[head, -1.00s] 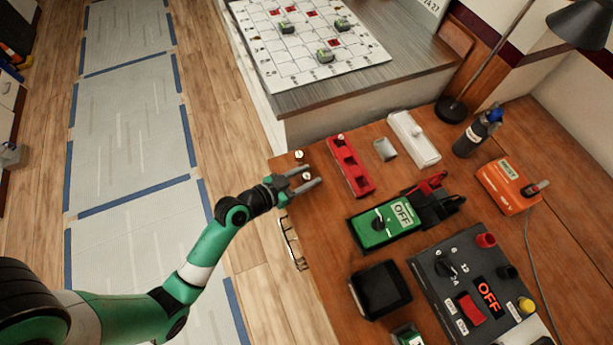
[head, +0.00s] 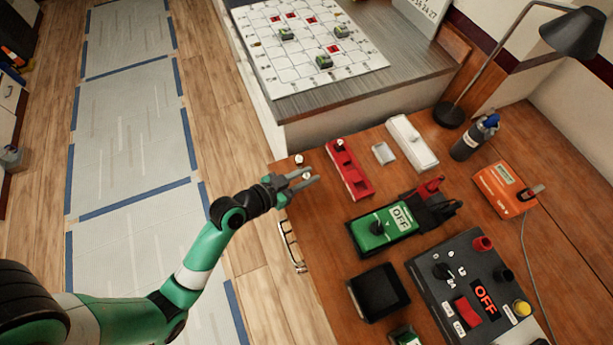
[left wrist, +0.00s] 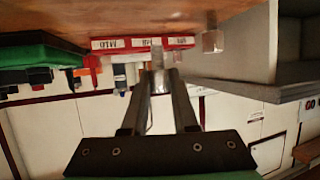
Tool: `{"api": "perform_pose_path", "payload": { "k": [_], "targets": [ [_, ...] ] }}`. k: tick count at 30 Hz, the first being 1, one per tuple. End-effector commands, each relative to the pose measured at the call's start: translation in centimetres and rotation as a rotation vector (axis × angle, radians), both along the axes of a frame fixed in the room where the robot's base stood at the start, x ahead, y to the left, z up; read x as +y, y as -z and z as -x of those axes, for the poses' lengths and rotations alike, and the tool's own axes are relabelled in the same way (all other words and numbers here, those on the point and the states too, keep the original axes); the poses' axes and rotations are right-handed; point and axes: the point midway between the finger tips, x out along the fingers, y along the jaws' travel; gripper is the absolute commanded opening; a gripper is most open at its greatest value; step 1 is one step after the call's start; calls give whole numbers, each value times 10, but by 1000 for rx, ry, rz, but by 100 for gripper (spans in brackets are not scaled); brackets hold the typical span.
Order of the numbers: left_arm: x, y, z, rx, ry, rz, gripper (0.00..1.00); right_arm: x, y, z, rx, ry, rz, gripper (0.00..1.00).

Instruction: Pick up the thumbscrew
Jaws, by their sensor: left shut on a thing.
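My left gripper (head: 308,178) is at the left edge of the wooden table, its fingers pointing right. It is shut on a small pale thumbscrew (head: 306,175). In the left wrist view the thumbscrew (left wrist: 157,57) sits between the two fingertips, partly hidden by them. I cannot tell whether it still touches the table. A second similar thumbscrew (head: 298,159) stands just behind the gripper, apart from it; it also shows in the left wrist view (left wrist: 212,38). My right gripper is not in view.
A red block (head: 348,168) lies right of the gripper, with a small grey block (head: 384,153) and white block (head: 412,143) beyond. A green breaker box (head: 385,232) and black box (head: 378,291) stand nearer. The table between gripper and green box is clear.

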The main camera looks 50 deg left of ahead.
Motion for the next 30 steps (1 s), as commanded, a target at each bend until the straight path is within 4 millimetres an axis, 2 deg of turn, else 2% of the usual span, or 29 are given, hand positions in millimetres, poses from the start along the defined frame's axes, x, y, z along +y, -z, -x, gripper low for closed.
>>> {"api": "perform_pose_path", "payload": {
  "k": [1,5,10,15,18,30],
  "targets": [
    [-10,-17,9,1,5,0,0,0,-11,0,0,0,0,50],
    [-34,-56,30,0,9,-2,0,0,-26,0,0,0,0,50],
    [-72,-76,67,2,15,-2,0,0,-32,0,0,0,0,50],
    [-92,-86,85,4,11,0,0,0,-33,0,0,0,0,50],
    [-96,-89,91,3,7,1,0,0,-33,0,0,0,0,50],
    [-98,-91,93,2,-4,2,0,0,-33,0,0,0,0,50]
  ]
}}
